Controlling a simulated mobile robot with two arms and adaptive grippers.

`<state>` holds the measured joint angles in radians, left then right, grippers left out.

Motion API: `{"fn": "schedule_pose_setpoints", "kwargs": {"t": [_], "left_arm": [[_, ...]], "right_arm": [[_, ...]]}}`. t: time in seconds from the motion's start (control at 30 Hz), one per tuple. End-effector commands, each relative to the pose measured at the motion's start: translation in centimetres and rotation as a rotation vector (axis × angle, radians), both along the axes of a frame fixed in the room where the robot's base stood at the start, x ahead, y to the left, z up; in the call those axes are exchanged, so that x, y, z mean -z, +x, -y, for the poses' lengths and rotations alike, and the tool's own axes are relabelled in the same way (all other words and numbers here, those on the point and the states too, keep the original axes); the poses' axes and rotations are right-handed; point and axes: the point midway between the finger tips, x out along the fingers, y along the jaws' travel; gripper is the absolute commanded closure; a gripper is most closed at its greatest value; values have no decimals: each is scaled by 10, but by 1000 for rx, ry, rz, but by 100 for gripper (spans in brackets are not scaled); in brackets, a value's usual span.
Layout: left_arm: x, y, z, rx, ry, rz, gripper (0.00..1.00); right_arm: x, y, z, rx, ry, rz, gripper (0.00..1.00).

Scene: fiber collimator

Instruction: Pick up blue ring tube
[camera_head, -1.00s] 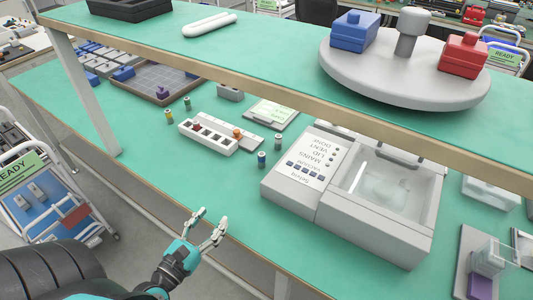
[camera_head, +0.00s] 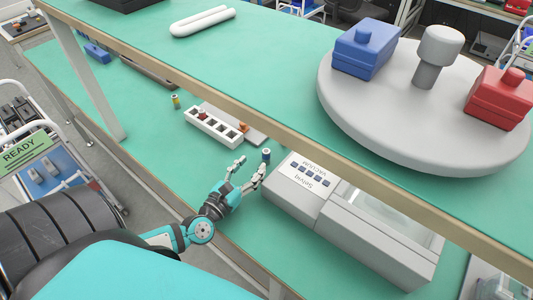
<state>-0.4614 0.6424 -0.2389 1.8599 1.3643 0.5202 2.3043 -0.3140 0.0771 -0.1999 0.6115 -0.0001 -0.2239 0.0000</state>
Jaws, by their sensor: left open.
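The blue ring tube (camera_head: 266,156) stands upright on the green lower bench top, just left of the grey vacuum machine. It is small, and its lower part is close to or behind one fingertip. My left gripper (camera_head: 249,168) is open, its two fingers spread and pointing toward the tube. The tube is beside the tip of the right-hand finger, not between the fingers. I cannot tell if they touch. My right gripper is not in view.
A white slotted rack (camera_head: 214,128) lies behind the gripper, with a yellow-ringed tube (camera_head: 175,101) farther left. The grey machine (camera_head: 304,184) is close on the right. The upper shelf edge (camera_head: 290,141) passes above, with a turntable (camera_head: 420,110) on that shelf.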

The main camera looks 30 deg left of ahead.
Motion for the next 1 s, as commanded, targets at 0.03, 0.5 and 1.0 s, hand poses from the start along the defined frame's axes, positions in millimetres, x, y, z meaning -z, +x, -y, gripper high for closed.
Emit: {"fn": "schedule_pose_setpoints", "kwargs": {"t": [0.03, 0.5, 1.0], "left_arm": [[-3, 10, 0, -1, -1, 3, 50], [-1, 57, 2, -1, 1, 2, 50], [3, 79, 2, 0, 1, -1, 57]], "right_arm": [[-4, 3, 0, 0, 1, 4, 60], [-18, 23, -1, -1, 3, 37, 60], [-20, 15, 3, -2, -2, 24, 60]]}}
